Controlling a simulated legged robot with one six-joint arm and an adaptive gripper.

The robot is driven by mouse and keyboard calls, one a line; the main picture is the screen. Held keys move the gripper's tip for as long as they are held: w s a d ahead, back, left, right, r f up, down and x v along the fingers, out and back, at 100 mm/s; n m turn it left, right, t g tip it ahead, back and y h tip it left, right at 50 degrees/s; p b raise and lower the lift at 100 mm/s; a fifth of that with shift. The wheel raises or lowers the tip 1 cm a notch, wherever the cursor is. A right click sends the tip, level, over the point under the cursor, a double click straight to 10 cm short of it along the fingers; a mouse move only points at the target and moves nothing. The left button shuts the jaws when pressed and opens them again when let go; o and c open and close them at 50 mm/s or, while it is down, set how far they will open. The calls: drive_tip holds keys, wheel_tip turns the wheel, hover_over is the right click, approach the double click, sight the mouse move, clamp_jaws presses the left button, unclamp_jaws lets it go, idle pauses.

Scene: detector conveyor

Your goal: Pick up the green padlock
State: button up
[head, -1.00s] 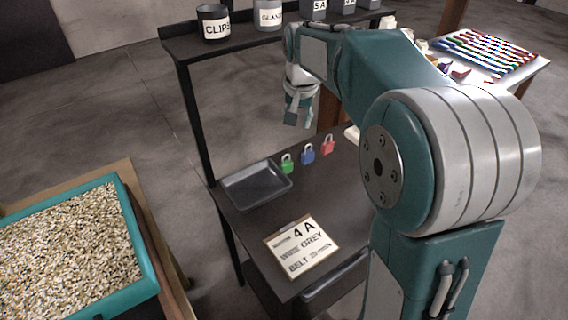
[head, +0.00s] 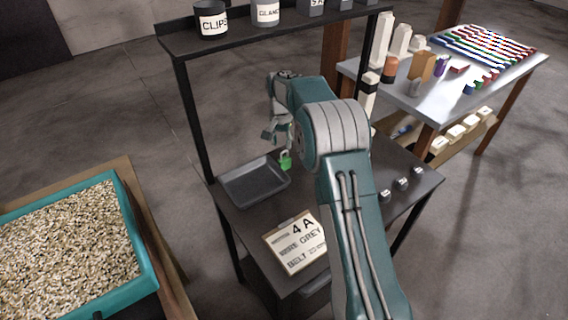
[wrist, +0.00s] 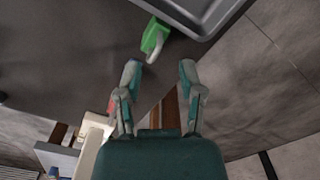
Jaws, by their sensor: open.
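The green padlock (head: 285,161) stands on the dark table just right of the black tray. My gripper (head: 272,138) is above and slightly left of it in the head view. In the wrist view, the open fingers (wrist: 159,72) are empty and point toward the green padlock (wrist: 152,36), which lies beyond the fingertips with its grey shackle toward them. I see no contact. In the head view the blue and red padlocks are hidden behind my arm. A bit of red shows beside the left finger in the wrist view.
The black tray (head: 249,199) is close left of the padlock; its rim shows in the wrist view (wrist: 205,35). A sign board (head: 290,262) lies at the table's front. A shelf (head: 245,38) with labelled containers stands over the back. Several small items (head: 402,184) sit right.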

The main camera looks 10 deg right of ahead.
sight(281, 153)
wheel_tip(281, 153, down, 6)
drive_tip(key=shift+s+a+r, duration=0.1)
clamp_jaws()
